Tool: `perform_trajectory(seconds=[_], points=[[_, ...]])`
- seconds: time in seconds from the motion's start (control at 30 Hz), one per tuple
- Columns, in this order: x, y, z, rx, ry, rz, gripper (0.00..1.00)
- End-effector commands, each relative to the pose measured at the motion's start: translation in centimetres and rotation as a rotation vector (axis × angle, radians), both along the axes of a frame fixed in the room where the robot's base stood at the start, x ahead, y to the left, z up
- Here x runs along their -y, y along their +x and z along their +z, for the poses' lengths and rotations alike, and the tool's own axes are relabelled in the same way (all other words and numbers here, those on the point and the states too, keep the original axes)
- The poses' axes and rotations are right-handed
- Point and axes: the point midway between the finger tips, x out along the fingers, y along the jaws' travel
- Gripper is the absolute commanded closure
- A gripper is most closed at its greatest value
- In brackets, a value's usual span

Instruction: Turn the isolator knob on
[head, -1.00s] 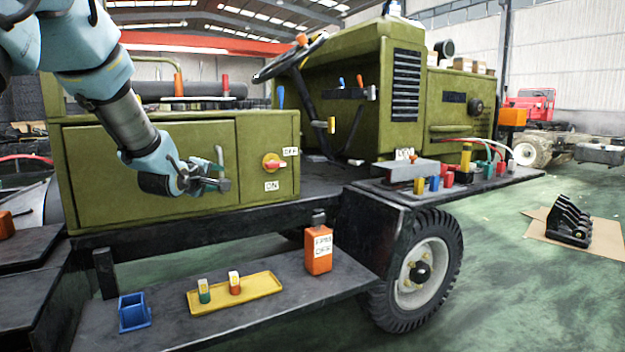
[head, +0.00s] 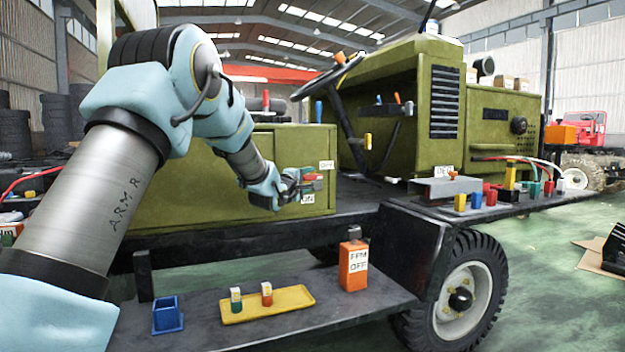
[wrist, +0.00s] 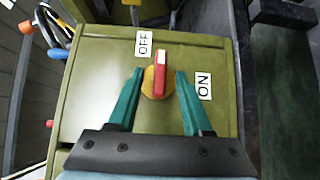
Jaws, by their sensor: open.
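The isolator knob (wrist: 160,77) has a red handle with a white end on a yellow round base, on the olive box's face. In the wrist view its handle stands upright in the picture, white end up. The OFF label (wrist: 144,43) is above it to the left, and the ON label (wrist: 204,86) is to its right. My gripper (wrist: 159,76) is open, with one green finger on each side of the knob; I cannot tell whether they touch it. In the head view my gripper (head: 307,178) partly hides the knob (head: 313,177).
Below the box, a dark step (head: 215,334) carries a blue holder (head: 167,316), a yellow tray (head: 292,297) with two small blocks, and an orange canister (head: 353,267). A steering wheel (head: 328,76) rises behind.

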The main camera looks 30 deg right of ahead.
Motion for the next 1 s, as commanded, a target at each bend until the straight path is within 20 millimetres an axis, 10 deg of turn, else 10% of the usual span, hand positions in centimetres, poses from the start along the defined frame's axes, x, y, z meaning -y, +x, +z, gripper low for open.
perform_trajectory(seconds=[0.57,1.0], points=[[2.4,1.9,0.0,0.0,0.001,0.0,0.5],[2.4,1.9,0.0,0.0,0.001,0.001,0.97]])
